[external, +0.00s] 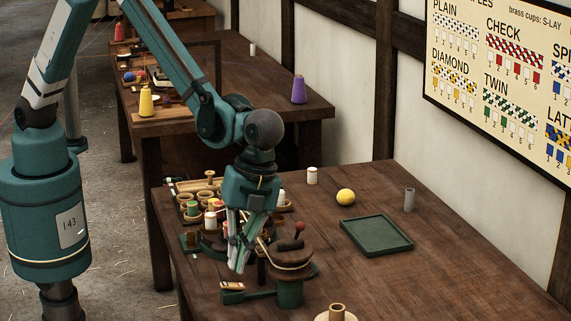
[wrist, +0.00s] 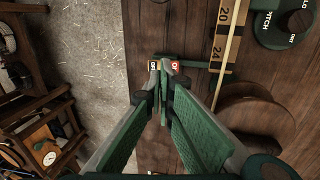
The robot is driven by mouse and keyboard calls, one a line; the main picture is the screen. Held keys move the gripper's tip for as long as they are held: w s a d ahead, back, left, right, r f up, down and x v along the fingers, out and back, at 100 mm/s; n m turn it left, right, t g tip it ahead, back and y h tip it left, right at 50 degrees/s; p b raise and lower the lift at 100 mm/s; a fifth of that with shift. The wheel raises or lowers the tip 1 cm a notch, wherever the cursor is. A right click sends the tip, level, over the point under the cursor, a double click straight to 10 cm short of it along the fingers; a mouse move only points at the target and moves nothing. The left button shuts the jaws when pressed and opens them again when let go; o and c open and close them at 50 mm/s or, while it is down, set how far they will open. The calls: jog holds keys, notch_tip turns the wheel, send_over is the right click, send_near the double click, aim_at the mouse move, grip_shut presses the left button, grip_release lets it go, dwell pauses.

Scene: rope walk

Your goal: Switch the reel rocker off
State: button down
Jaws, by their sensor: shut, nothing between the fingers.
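My gripper (external: 238,268) points down just above the rocker, fingertips together and empty. The shut fingertips also show in the wrist view (wrist: 165,66). I cannot tell whether they touch it.
The winding stand (external: 289,289) with a red-knobbed lever (external: 299,229) stands right of the gripper. Cups and spools (external: 195,200) crowd behind it. A green tray (external: 376,235), yellow ball (external: 346,197) and grey cylinder (external: 409,200) lie farther right. The table's right front is mostly clear.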

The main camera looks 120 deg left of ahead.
aim_at(228, 291)
jog(key=shift+x, duration=2)
